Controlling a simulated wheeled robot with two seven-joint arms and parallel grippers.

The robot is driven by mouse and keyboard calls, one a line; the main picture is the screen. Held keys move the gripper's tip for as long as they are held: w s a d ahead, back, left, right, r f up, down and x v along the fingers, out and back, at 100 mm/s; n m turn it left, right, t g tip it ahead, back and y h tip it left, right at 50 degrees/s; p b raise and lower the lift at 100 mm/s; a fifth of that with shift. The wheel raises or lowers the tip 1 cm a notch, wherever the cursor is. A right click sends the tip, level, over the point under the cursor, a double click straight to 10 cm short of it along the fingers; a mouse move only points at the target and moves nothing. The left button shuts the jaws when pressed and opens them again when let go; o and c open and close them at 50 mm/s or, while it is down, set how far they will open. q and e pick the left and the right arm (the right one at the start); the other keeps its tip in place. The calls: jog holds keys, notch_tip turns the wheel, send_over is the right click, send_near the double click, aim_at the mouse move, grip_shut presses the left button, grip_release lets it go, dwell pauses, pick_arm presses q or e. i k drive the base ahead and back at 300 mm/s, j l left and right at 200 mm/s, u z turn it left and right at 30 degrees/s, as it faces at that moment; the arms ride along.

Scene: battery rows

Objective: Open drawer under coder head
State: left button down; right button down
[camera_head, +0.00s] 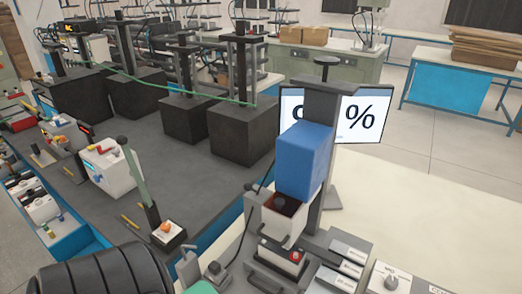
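A blue box-shaped head (306,158) is mounted on a dark upright post (323,130) at the middle right, and I take it to be the coder head. Directly below its front is a small white box-like part (270,226) with an open top and a dark reddish inside. It may be the drawer, but I cannot tell for sure how far it is pulled out. A small base with a red button (293,256) sits below it. Neither of my grippers shows in this view.
A monitor with a percent sign (364,119) stands behind the post. A grey control panel (345,262) and a knob box (390,281) are at the lower right. A black ribbed form (105,272) fills the lower left. The pale tabletop (430,215) is clear at right.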

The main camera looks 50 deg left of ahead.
aim_at(276, 268)
jog(key=u, duration=1.35)
